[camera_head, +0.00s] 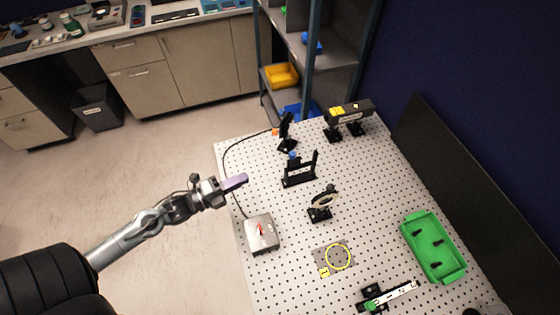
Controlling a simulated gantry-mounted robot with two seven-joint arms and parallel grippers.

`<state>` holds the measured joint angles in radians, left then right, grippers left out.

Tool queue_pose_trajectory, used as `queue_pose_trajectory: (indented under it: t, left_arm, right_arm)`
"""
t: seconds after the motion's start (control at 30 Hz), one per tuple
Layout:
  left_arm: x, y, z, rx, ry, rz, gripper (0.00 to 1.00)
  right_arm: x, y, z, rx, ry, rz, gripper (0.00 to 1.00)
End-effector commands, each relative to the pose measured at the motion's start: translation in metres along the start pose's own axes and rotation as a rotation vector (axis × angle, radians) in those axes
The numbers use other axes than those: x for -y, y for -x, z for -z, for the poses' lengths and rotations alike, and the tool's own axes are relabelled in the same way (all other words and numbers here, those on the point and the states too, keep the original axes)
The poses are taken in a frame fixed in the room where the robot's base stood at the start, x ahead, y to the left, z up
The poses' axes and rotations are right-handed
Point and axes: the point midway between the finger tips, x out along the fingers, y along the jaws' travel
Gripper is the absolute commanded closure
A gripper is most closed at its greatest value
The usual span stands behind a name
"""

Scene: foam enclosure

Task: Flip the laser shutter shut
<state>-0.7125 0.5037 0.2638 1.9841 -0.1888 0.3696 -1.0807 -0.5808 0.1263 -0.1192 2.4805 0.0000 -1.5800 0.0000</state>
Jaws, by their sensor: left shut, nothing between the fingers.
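The laser (350,112), a black housing with yellow labels, stands on black posts at the back of the perforated board. A small black upright device (286,132), which looks like the shutter, stands to its left with an orange piece beside it. A dark cable runs from there along the board's left edge to a grey control box (262,236) with a small red lever on top. Whether the shutter is open or closed is too small to tell. My left gripper (243,179), with purple fingers, is shut and empty above the board's left edge, between shutter and box, apart from both.
The white perforated board (290,215) carries a black bracket (300,170), a round optic mount (321,203), a yellow-ringed plate (337,257), a ruled rail (388,297) and a green tray (433,247). A dark panel (480,190) borders the right.

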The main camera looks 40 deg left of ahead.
Motion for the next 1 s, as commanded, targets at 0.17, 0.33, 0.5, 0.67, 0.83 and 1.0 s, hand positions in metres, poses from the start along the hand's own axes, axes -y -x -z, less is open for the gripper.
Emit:
queue_pose_trajectory:
  t: [0.17, 0.33, 0.5, 0.67, 0.83, 1.0]
  left_arm:
    - [0.000, -0.001, 0.000, 0.000, 0.001, 0.000, 1.00]
    - [0.001, -0.010, 0.000, 0.001, 0.001, 0.003, 1.00]
    - [0.003, -0.033, -0.001, 0.001, 0.001, 0.005, 1.00]
    - [0.003, -0.061, 0.000, 0.001, 0.002, 0.005, 1.00]
    - [0.003, -0.091, -0.001, 0.002, 0.001, 0.004, 1.00]
    - [0.003, -0.116, 0.000, 0.001, 0.002, 0.003, 1.00]
  right_arm:
    - [0.000, 0.000, 0.000, 0.000, 0.002, -0.001, 0.57]
    - [0.000, 0.002, 0.001, -0.001, 0.000, 0.000, 0.57]
    - [0.001, 0.005, 0.002, -0.001, -0.003, 0.004, 0.57]
    - [0.002, 0.009, 0.004, -0.002, -0.007, 0.007, 0.57]
    - [0.002, 0.013, 0.005, -0.002, -0.009, 0.008, 0.57]
    - [0.002, 0.018, 0.007, -0.002, -0.009, 0.008, 0.57]
